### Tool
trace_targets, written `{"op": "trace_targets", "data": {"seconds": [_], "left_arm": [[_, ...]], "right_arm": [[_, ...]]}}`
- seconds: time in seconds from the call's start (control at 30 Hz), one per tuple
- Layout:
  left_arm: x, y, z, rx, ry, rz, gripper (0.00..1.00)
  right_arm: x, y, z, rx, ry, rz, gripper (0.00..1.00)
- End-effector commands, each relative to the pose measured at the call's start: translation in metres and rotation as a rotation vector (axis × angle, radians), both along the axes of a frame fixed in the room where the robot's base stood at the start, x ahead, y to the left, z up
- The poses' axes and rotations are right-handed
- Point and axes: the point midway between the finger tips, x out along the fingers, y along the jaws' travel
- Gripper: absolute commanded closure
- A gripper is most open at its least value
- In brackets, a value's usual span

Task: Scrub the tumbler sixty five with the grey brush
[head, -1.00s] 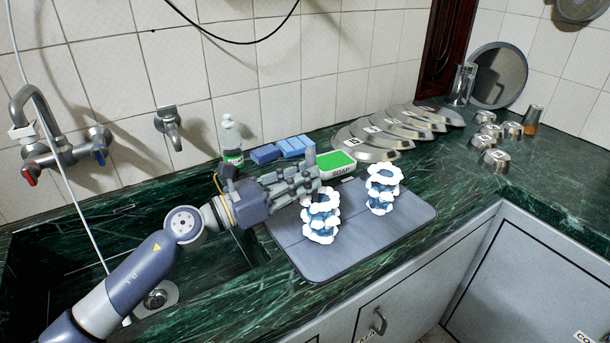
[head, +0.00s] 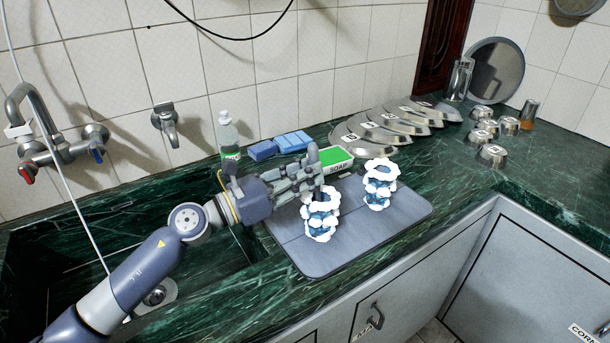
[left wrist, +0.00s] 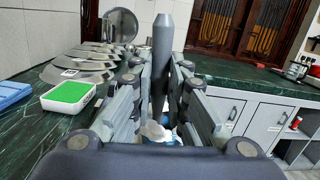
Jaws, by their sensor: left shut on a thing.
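Two bluish tumblers covered in white foam stand upright on a grey mat (head: 300,262): a near-left tumbler (head: 321,211) and a far-right tumbler (head: 379,184). Foam hides any number on them. My left gripper (head: 308,178) is shut on the grey brush (left wrist: 162,62), held upright between its fingers. The brush's lower end is hidden by the fingers and foam; it is over or in the near-left tumbler, and I cannot tell how deep. White foam shows below the fingers in the left wrist view. My right gripper is not in view.
The green-topped soap box (head: 332,159), blue sponges (head: 293,142) and a bottle (head: 228,137) stand behind the mat. Numbered metal lids (head: 365,150) line the wall. Small metal cups (head: 491,154) are at the right. The sink with its tap (head: 45,115) is at the left.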

Motion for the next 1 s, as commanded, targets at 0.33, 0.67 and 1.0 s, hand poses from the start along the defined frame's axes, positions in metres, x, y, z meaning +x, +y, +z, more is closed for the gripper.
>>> {"op": "trace_targets", "data": {"seconds": [0.33, 0.67, 1.0], "left_arm": [[0.000, 0.000, 0.014, 0.000, -0.001, 0.000, 1.00], [0.000, 0.000, 0.041, 0.001, -0.002, 0.000, 1.00], [0.000, 0.000, 0.068, 0.001, -0.002, 0.000, 1.00]], "right_arm": [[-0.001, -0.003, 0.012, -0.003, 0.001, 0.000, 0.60], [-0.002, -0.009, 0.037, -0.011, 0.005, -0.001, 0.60], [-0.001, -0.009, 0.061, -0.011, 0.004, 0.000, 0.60]]}}
